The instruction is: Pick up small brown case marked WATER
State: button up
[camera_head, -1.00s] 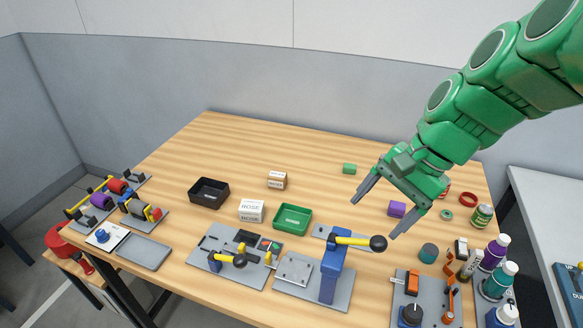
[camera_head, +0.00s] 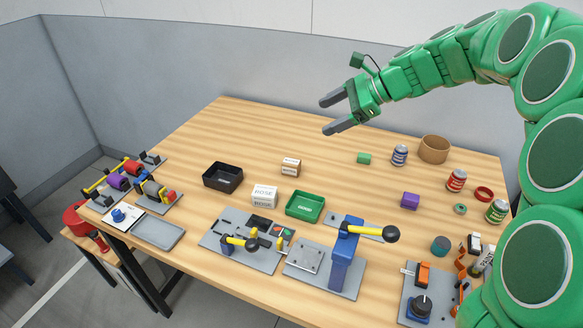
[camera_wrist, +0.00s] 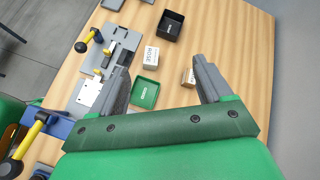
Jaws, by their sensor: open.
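The small brown case (camera_head: 291,167) stands upright on the wooden table, behind the white box and right of the black tray. Its front label is too small to read for certain. In the wrist view the brown case (camera_wrist: 188,77) shows beside the right finger, partly hidden by it. My gripper (camera_head: 322,115) is open and empty, held above the far part of the table, to the right of the case and higher than it. In the wrist view my gripper (camera_wrist: 163,75) has its fingers wide apart.
A white box marked ROSE (camera_head: 264,195) stands in front of the case. A black tray (camera_head: 222,177) is to its left and a green tray (camera_head: 305,207) in front right. Fixtures with levers (camera_head: 245,243) fill the front edge.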

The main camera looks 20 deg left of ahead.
jog(key=w+a+f+m+y, duration=0.3)
jog(key=w+a+m, duration=0.3)
jog(key=w, duration=0.5)
send_near(291, 164)
jog(key=a+f, duration=0.1)
jog(key=a, duration=0.1)
jog(key=shift+w+a+f+t, duration=0.35)
jog(key=shift+f+t, duration=0.05)
jog(key=shift+x, duration=3.85)
jog(key=shift+f, duration=0.2)
jog(key=c, duration=1.1)
jog(key=shift+r, duration=0.1)
